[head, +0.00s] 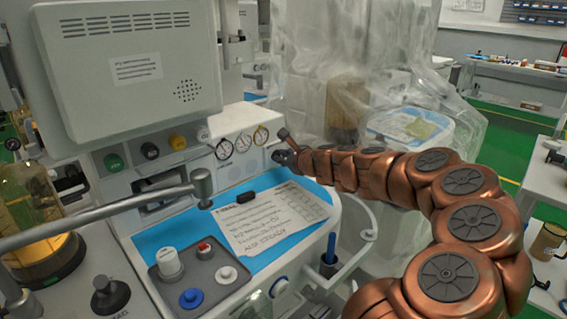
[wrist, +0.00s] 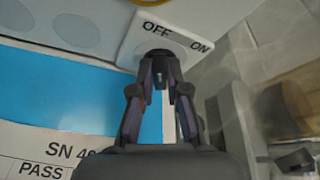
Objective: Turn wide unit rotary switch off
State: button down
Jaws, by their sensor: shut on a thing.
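The rotary switch sits on a white plate (wrist: 137,42) marked OFF and ON, on the front panel of the wide unit (head: 237,172). In the wrist view OFF is directly above the fingertips and ON is to the right. My gripper (wrist: 160,66) is shut on the switch knob, and its fingers hide most of it, so I cannot tell the knob's exact angle. In the head view my gripper (head: 283,147) reaches in from the right to the panel, just right of the dials.
Round gauges (head: 243,142) are left of the switch. Below lies a blue work surface (head: 157,236) with a paper sheet (head: 272,217) and a grey control block (head: 205,277). A metal bar (head: 110,211) crosses the front left. Plastic-draped equipment (head: 350,55) stands behind.

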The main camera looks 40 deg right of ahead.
jog(key=shift+a+f+n+b, duration=0.1)
jog(key=shift+a+n+b, duration=0.05)
jog(key=shift+n+b, duration=0.3)
dwell(0.3)
jog(key=c, duration=1.2)
grip_release()
jog(key=shift+w, duration=0.2)
jog(key=shift+o, duration=0.2)
jog(key=shift+h, duration=0.3)
jog(key=shift+v, duration=6.05)
